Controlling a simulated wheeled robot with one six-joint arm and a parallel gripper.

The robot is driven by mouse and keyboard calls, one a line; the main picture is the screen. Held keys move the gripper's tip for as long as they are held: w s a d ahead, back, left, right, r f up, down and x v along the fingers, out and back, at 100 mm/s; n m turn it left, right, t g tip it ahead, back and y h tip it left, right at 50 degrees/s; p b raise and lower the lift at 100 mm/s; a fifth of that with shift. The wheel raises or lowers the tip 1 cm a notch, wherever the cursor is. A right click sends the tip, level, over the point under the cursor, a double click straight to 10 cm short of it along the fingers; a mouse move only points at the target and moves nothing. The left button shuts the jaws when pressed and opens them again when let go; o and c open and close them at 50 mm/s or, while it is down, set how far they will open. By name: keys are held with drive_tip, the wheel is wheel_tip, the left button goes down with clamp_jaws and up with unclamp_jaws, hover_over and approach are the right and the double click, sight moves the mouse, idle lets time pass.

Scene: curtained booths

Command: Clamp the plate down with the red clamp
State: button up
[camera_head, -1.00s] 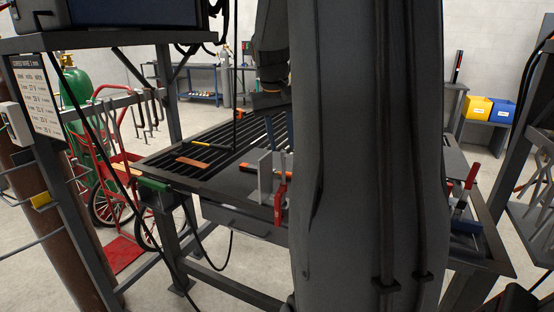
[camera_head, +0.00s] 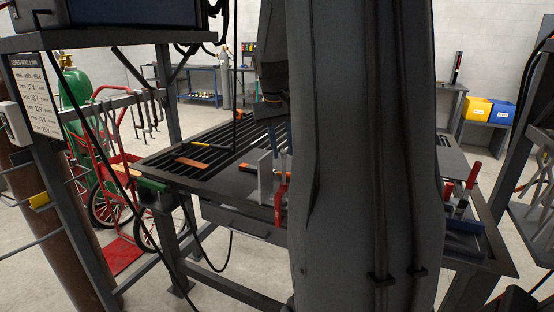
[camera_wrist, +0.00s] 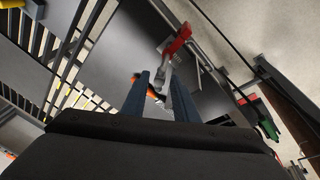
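The red clamp (camera_head: 281,197) stands at the front edge of the slatted welding table (camera_head: 215,183), its red handle upright. An upright grey plate (camera_head: 265,178) is just left of it. In the wrist view the red clamp (camera_wrist: 177,42) lies beyond my fingertips, slightly right. My gripper (camera_wrist: 160,80) is open, with two blue-grey fingers apart and nothing held. In the head view its fingers (camera_head: 279,137) point down above and behind the plate, partly hidden by my arm. An orange-ended object (camera_wrist: 155,94) shows between the fingers, farther off. Whether the clamp touches the plate is unclear.
More red-handled clamps (camera_head: 471,178) stand at the table's right end. A brown strip (camera_head: 195,163) and a yellow-tipped tool (camera_head: 203,145) lie on the slats. A red cart (camera_head: 120,195) and gas cylinder stand left. My arm hides the table's middle.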

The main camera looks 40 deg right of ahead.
clamp_jaws()
drive_tip(key=m+b, duration=0.1)
drive_tip(key=m, duration=0.2)
drive_tip(key=m+b, duration=0.1)
drive_tip(key=m, duration=0.3)
drive_tip(key=shift+b, duration=0.35)
drive_tip(key=m+b, duration=0.1)
drive_tip(key=m, duration=0.4)
drive_tip(key=shift+b, duration=0.3)
drive_tip(key=m+b, duration=0.2)
drive_tip(key=m, duration=0.3)
drive_tip(key=shift+m, duration=0.3)
drive_tip(key=m+b, duration=0.3)
drive_tip(key=m, duration=0.3)
drive_tip(key=shift+s, duration=0.15)
